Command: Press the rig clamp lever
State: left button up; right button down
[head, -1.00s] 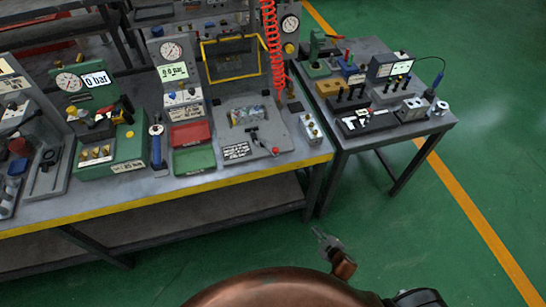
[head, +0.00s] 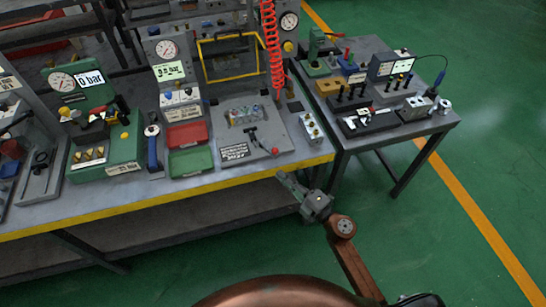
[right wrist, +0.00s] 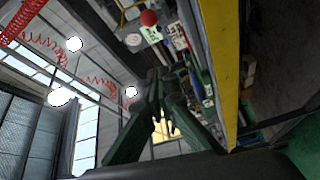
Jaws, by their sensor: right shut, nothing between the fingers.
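The test rig (head: 240,148) is a grey plate on the bench with a valve block (head: 244,115) in its middle. Its clamp lever has a red ball knob (head: 275,151), near the plate's front right corner. A red ball, likely the same knob, shows at the top of the right wrist view (right wrist: 149,18). My right gripper (head: 282,177) is shut and empty, just in front of the bench's yellow edge and below the red knob, apart from it. Its closed fingers also show in the right wrist view (right wrist: 158,78). My left gripper is not in view.
The yellow front edge (head: 170,203) of the bench lies close to my right gripper. A red tray (head: 188,135) and a green tray (head: 192,161) sit left of the rig. A coiled red hose (head: 270,50) hangs behind it. A second table (head: 400,140) stands right.

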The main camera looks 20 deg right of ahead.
aim_at(269, 146)
jog(key=w+b, duration=0.2)
jog(key=w, duration=0.7)
jog(key=shift+w+a, duration=0.25)
jog(key=shift+a, duration=0.1)
jog(key=shift+f, duration=0.1)
